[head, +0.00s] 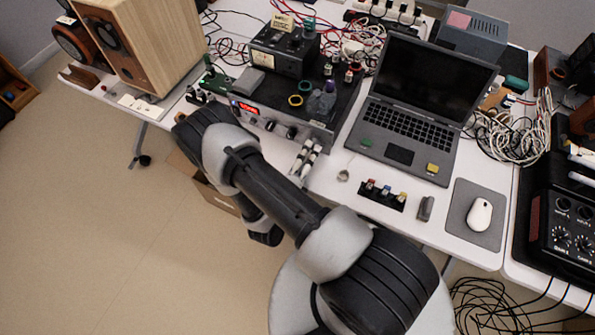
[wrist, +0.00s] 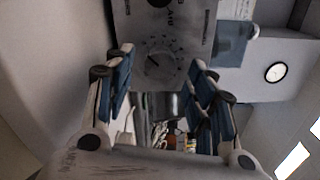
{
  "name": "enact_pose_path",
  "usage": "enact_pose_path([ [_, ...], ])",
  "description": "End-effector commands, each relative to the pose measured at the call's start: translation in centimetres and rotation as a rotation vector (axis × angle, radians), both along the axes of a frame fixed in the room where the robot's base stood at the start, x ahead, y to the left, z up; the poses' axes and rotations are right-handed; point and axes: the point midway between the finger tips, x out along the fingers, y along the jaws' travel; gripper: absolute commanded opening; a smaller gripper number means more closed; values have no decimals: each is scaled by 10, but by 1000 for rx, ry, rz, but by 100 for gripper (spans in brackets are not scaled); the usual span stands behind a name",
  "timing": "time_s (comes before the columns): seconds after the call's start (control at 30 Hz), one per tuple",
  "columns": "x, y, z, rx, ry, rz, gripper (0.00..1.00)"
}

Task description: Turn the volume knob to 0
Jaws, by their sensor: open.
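In the wrist view, a round grey knob (wrist: 158,60) with a dark pointer line and a ring of scale marks sits on a pale metal panel (wrist: 185,22). The lettering is too blurred to read, so I cannot tell its setting. My gripper (wrist: 162,66) is open. Its blue-padded fingers stand to the left and right of the knob, with clear gaps in the picture; I see no contact. In the head view, the amplifier (head: 254,118) with a red display and front knobs stands on the white table, partly hidden by my arm.
A laptop (head: 420,98) stands right of the amplifier, with a row of small coloured parts (head: 383,195) and a mouse (head: 479,214) in front. A meter box (head: 284,55) and loose rings lie on the amplifier. A wooden speaker (head: 157,40) stands left. Cables clutter the back.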

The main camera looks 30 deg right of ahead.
Motion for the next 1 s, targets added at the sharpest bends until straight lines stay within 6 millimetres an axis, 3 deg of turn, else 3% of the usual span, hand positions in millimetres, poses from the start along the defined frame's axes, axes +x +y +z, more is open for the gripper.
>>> enact_pose_path([
  [0.2, -25, 36, 0, -1, 1, 9, 51],
  [0.5, -53, 70, 0, 0, 0, 4, 51],
  [1.0, -61, 78, 0, 1, -1, -1, 51],
])
